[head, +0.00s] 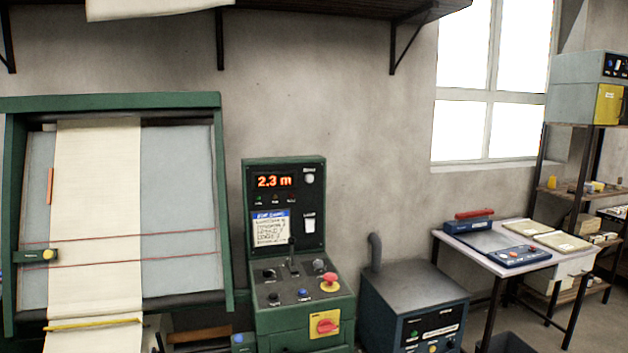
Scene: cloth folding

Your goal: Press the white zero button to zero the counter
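A green control console (298,325) stands in the middle of the head view. Its counter display (274,181) reads "2.3 m" in orange digits. A round white button (309,178) sits right of the display, with a small label above it too small to read. I cannot read which one is marked zero. Neither of my grippers is in view.
The sloped panel also carries a lever (292,257), a blue button (303,293) and a red mushroom button (330,279). A green frame with cream cloth (97,200) stands left. A grey-topped cabinet (415,285) and a table (470,243) stand right.

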